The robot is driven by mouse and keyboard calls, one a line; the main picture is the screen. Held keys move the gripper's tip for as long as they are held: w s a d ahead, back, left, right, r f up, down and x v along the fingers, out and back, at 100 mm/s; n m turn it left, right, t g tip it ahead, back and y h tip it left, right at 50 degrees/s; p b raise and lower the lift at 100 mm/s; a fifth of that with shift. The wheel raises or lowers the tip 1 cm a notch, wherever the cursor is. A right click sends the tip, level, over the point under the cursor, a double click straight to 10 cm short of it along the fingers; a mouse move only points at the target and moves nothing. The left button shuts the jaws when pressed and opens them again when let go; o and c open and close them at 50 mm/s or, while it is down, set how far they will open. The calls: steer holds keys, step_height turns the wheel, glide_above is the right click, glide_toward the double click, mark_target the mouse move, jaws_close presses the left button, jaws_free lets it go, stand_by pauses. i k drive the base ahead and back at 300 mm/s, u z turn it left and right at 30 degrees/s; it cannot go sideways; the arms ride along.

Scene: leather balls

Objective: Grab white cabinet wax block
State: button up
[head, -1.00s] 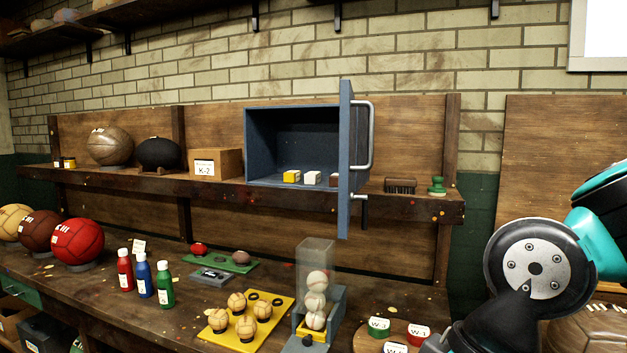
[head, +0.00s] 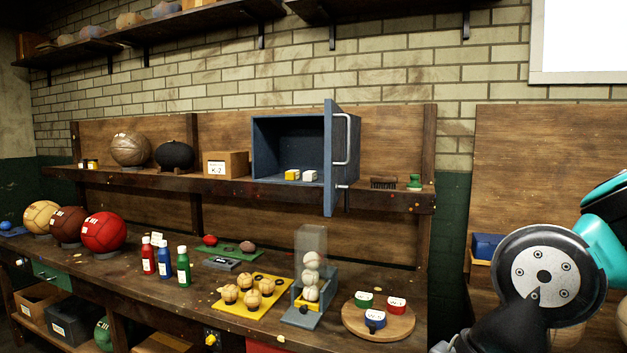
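The blue-grey cabinet (head: 262,150) stands on the shelf above the workbench, its door (head: 330,160) swung open toward me. The white wax block (head: 310,176) sits on the cabinet floor near the front, just left of the door. A yellow block (head: 292,174) stands to its left. The brown block seen earlier to its right is hidden behind the door now. My arm shows at the right edge, far right of and nearer than the cabinet. My gripper's fingers are outside the picture.
The shelf (head: 150,174) also holds a box marked K-2 (head: 225,164), a brush (head: 383,182) and a green stamp-like piece (head: 415,182). Below, the bench carries balls, paint bottles (head: 164,257), a ball dispenser (head: 310,285) and a round board (head: 378,325) with small tins.

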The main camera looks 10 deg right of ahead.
mark_target(310, 175)
steer(key=u, duration=0.6)
steer(key=i, duration=0.7)
steer(key=u, duration=0.9)
steer(key=i, duration=2.05)
steer(key=z, duration=1.25)
steer(key=i, duration=0.85)
steer(key=z, duration=0.75)
